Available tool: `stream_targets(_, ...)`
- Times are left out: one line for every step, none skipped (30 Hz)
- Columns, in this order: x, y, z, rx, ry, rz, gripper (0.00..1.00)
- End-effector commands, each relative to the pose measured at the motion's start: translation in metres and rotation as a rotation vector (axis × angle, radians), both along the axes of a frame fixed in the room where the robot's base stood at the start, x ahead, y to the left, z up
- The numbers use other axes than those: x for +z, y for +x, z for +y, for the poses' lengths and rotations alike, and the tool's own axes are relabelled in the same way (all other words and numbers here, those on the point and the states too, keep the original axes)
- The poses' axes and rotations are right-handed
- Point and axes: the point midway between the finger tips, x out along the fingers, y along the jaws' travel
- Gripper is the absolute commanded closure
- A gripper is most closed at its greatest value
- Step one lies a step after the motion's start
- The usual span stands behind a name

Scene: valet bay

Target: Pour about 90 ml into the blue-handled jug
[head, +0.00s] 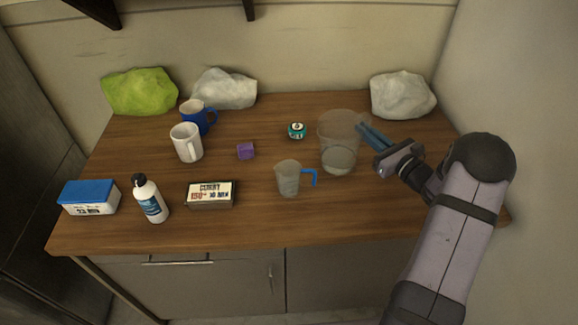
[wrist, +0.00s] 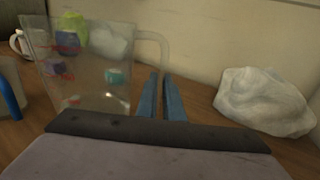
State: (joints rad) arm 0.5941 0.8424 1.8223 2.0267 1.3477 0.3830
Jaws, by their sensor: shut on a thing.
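The blue-handled jug (head: 288,180) is a small clear jug near the front middle of the table, its blue handle to the right. Part of it shows at the left edge of the wrist view (wrist: 8,75). I cannot tell whether it holds liquid. A larger clear jug (head: 338,131) stands upright behind it to the right, with a little liquid low inside. Red markings show on this jug in the wrist view (wrist: 88,70). My gripper (head: 363,127) is shut on its clear handle (wrist: 163,48). I cannot tell whether its base touches the table.
A teal-labelled tin (head: 297,131) sits left of the large jug. Crumpled bags, one white (head: 402,95), line the wall.

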Motion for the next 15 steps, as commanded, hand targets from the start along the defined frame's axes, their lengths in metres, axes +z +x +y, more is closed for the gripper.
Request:
stream_targets(0.007,0.000,0.001,0.000,-0.019,-0.014,1.00)
stream_targets(0.009,0.000,0.001,0.000,-0.032,-0.021,1.00)
stream_targets(0.012,-0.001,0.002,-0.001,-0.052,-0.031,1.00)
stream_targets(0.014,-0.001,0.003,-0.001,-0.068,-0.039,1.00)
stream_targets(0.017,-0.002,0.004,-0.001,-0.085,-0.048,1.00)
stream_targets(0.021,-0.002,0.005,-0.002,-0.109,-0.060,1.00)
stream_targets(0.023,-0.003,0.007,-0.001,-0.125,-0.069,1.00)
stream_targets(0.025,-0.004,0.008,-0.002,-0.143,-0.078,1.00)
stream_targets(0.028,-0.005,0.010,-0.003,-0.166,-0.089,1.00)
stream_targets(0.031,-0.005,0.011,-0.003,-0.183,-0.098,1.00)
stream_targets(0.033,-0.006,0.012,-0.004,-0.201,-0.108,1.00)
stream_targets(0.036,-0.006,0.013,-0.005,-0.223,-0.120,1.00)
stream_targets(0.038,-0.007,0.014,-0.005,-0.240,-0.128,1.00)
stream_targets(0.040,-0.008,0.016,-0.005,-0.256,-0.137,1.00)
stream_targets(0.043,-0.009,0.018,-0.006,-0.279,-0.150,1.00)
